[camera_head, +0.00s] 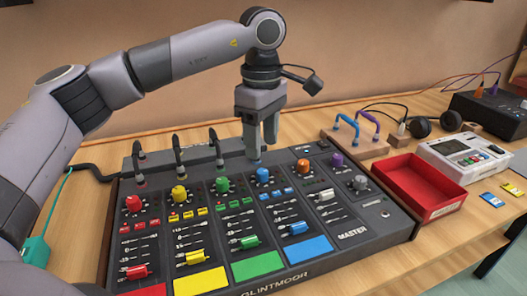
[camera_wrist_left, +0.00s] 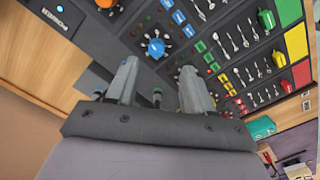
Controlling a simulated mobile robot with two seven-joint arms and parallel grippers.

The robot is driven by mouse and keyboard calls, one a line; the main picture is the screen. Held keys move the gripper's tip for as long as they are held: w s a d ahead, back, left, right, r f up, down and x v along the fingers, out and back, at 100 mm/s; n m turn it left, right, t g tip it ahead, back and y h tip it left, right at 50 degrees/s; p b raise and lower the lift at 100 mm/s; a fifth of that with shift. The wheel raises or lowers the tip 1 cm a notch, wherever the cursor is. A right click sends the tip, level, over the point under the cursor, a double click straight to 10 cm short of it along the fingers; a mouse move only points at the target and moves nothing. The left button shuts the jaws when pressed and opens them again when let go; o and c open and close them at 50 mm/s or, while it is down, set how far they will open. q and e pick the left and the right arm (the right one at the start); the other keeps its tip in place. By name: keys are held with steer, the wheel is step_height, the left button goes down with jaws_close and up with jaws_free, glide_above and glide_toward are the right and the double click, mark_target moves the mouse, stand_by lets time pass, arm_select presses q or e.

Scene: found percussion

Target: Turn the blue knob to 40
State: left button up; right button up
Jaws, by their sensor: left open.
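The blue knob (camera_head: 263,177) stands in the upper row of knobs on the black mixer (camera_head: 372,228), right of the green knob (camera_head: 222,186). Its dial marks are too small to read. My left gripper (camera_head: 262,150) points down over the back part of the mixer, just behind and above the blue knob. In the left wrist view the blue knob (camera_wrist_left: 156,48) shows just beyond the open fingertips (camera_wrist_left: 160,72), roughly in line with the gap. Nothing is between the fingers. My right gripper is not in view.
Gooseneck stalks (camera_head: 179,160) rise at the mixer's back left. A red tray (camera_head: 423,210) stands right of the mixer, beside a white device (camera_head: 462,152).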

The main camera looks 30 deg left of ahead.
mark_target(263, 171)
arm_select(q)
steer(key=shift+w+a, duration=0.1)
steer(key=shift+w, duration=0.15)
steer(key=shift+w+f, duration=0.1)
steer(key=shift+f, duration=0.15)
step_height(263, 171, down, 7)
steer(key=shift+r+b, duration=0.2)
steer(key=shift+b, duration=0.2)
jaws_close()
